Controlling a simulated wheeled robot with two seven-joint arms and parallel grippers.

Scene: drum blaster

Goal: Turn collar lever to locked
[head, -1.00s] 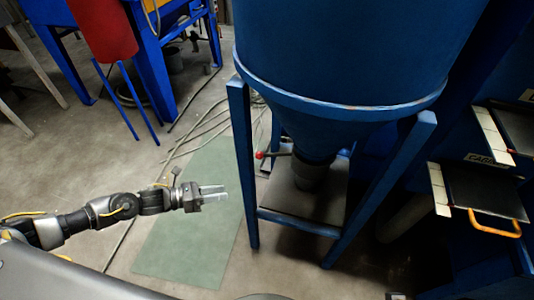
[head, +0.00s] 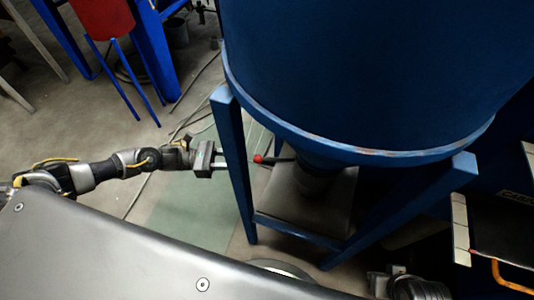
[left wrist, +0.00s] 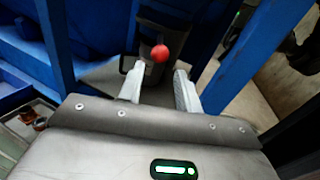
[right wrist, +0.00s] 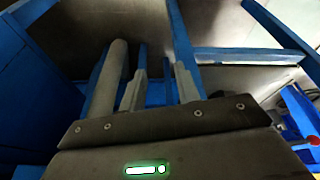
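The collar lever is a dark rod with a red ball knob (head: 258,158). It sticks out to the left from the collar under the blue hopper cone. In the left wrist view the red knob (left wrist: 160,54) shows just beyond and between my left fingertips (left wrist: 158,78). My left gripper (head: 222,167) is open and empty, with its fingers partly behind the hopper's front left leg in the head view. I cannot tell whether it touches the knob. My right gripper (right wrist: 160,78) is open and empty, pointing at the blue frame area. Its fingers are not visible in the head view.
The blue hopper (head: 350,75) stands on blue legs, with the front left leg (head: 234,165) close by my left gripper. A crossbar (head: 300,232) runs low between the legs. A red container (head: 103,15) and cables are at the upper left. Green floor (head: 195,205) lies open below my left arm.

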